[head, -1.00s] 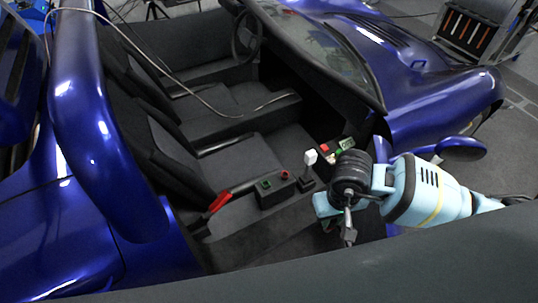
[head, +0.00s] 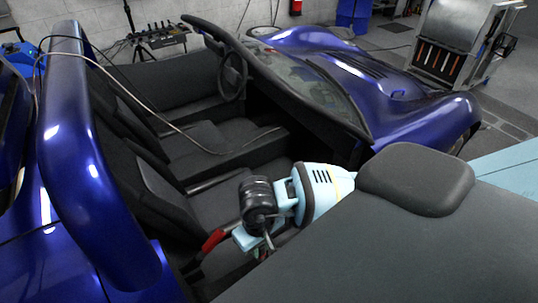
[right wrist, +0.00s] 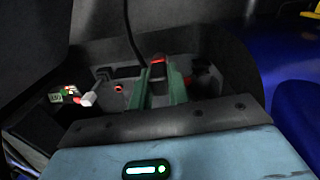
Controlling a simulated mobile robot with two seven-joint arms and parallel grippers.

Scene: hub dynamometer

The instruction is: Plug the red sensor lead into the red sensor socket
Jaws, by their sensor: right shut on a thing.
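In the right wrist view, my right gripper (right wrist: 160,82) is shut on a small red piece, which I take to be the red sensor lead (right wrist: 158,61). A dark cable rises near it. A small red ring, apparently the red sensor socket (right wrist: 118,88), shows on the dark console to the left of the fingers and apart from the held piece. In the head view, my right gripper (head: 266,243) is low over the car's console, and its wrist hides the sockets and the held piece. My left gripper is not in view.
A white-knobbed lever (right wrist: 91,98) stands on the console left of the red ring. A red handle (head: 213,241) lies beside my gripper. The blue car's seats (head: 175,190) and windscreen (head: 310,80) surround the space. A long cable (head: 165,122) crosses the seats.

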